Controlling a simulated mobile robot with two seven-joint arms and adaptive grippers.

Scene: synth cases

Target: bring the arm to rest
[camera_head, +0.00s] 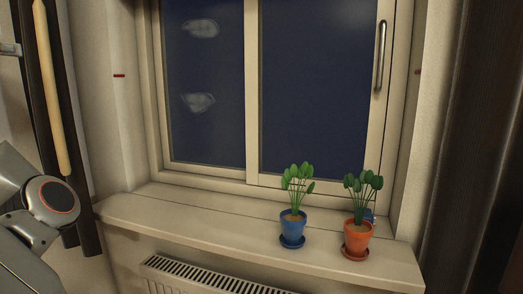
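A grey link of my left arm with an orange-ringed joint shows at the left edge of the head view, beside the window sill and apart from the plants. Neither my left gripper nor my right gripper shows in the view. A blue pot (292,227) with a green plant stands upright on its saucer on the sill (190,221). An orange pot (357,238) with a green plant stands upright to its right, near the front edge. A small blue thing (369,214) is partly hidden behind the orange pot.
The window (312,90) is closed, with a metal handle (381,55) at right. A radiator (205,279) is below the sill. A light wooden pole (51,88) and a dark upright stand at left. A dark panel (470,150) is at right. The sill's left half is clear.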

